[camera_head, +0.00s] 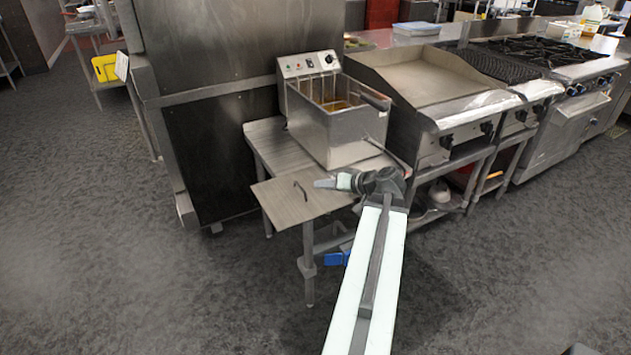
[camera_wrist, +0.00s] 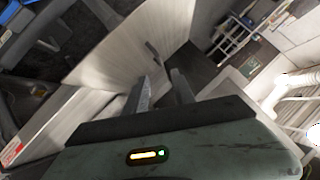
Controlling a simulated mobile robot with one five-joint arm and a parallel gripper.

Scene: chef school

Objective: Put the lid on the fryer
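The fryer (camera_head: 338,125) stands open on a low steel table, with a basket and brownish oil inside. Its basket handle sticks out over the right side. The lid (camera_head: 283,207), a flat brushed-metal plate with a dark handle (camera_head: 301,190), lies at the table's front left and overhangs its edge. My gripper (camera_head: 322,184) is just right of the lid handle. In the wrist view, the fingers (camera_wrist: 160,88) are apart with nothing between them, and the lid (camera_wrist: 115,52) with its handle (camera_wrist: 152,50) is just beyond the tips.
A tall steel cabinet (camera_head: 215,60) stands left of the table. A griddle (camera_head: 425,80) and a gas range (camera_head: 540,55) are at the right. Something blue (camera_head: 336,258) shows below the table. The floor at left and front is clear.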

